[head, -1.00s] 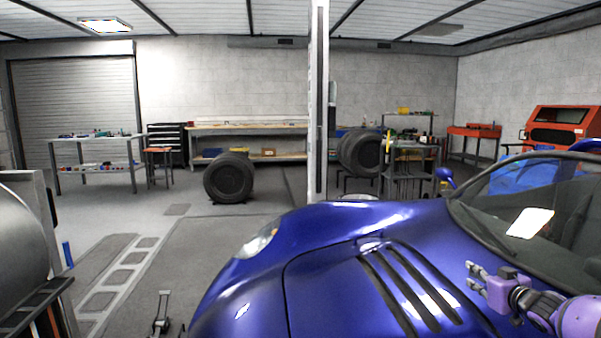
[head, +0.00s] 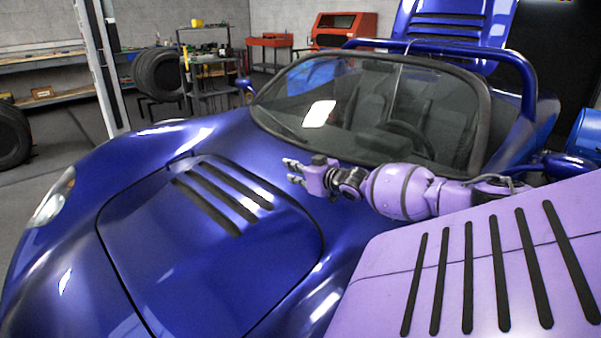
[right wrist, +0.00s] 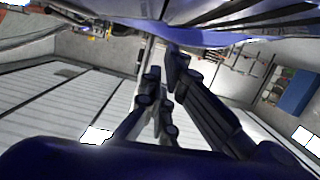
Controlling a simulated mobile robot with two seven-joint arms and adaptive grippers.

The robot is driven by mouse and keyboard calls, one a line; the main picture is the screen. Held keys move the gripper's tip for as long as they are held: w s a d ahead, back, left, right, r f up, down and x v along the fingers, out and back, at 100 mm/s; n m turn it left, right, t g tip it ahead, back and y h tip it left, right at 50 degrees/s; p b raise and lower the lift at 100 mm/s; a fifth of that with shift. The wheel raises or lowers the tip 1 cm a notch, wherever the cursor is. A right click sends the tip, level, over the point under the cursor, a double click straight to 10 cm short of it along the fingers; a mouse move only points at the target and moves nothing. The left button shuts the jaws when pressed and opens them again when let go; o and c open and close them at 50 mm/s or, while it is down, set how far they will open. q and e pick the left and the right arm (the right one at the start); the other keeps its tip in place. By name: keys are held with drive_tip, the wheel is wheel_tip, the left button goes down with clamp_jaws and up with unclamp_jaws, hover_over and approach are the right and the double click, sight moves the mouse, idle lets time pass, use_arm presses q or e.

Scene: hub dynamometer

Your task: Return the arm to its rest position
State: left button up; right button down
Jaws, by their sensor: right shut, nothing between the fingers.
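My right arm reaches in from the right in the head view, stretched out in front of the blue car's windscreen. Its right gripper (head: 289,171) is at the arm's left end, over the car's front by the slotted hood, and holds nothing. In the right wrist view the dark fingers (right wrist: 164,66) are shut with nothing between them. My left gripper is not in view.
The blue car (head: 225,262) fills the middle of the head view, with its windscreen (head: 372,105) just behind my right arm. Shelving (head: 207,75), a tyre (head: 160,75) and red equipment (head: 343,30) stand farther back. There is open floor at the left.

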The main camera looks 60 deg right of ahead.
drive_tip(key=shift+v, duration=1.7)
drive_tip(key=shift+r, duration=0.1)
